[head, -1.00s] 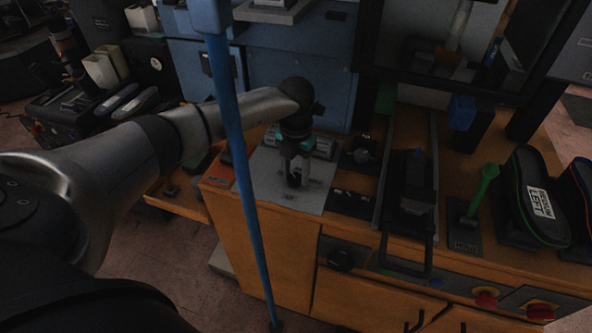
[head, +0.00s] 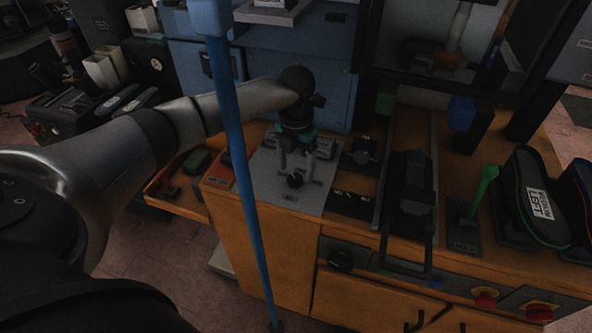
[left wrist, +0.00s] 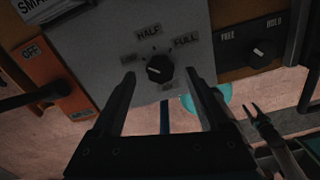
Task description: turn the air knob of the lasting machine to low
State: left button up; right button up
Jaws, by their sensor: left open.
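The air knob (head: 295,181) is a small black dial on a grey panel (head: 310,200) on top of the wooden cabinet. In the left wrist view the knob (left wrist: 159,69) has a white mark that seems to lie toward its left side. Labels HALF and FULL stand above and to its upper right. A fainter label, perhaps LOW, is at its left. My left gripper (head: 297,166) points down over the knob and is open. In the wrist view the fingers of the gripper (left wrist: 160,76) stand apart on either side of the knob. Contact is not visible. My right gripper is out of view.
An orange OFF panel (left wrist: 50,80) lies left of the grey panel. A FREE/HOLD knob (left wrist: 262,53) is to the right. A blue pole (head: 240,160) crosses in front of the cabinet. A green-handled lever (head: 482,190) and shoes stand at the right.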

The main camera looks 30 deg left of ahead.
aim_at(296, 177)
pick_arm(q)
notch_tip(296, 177, up, 13)
jog(key=shift+p, duration=0.4)
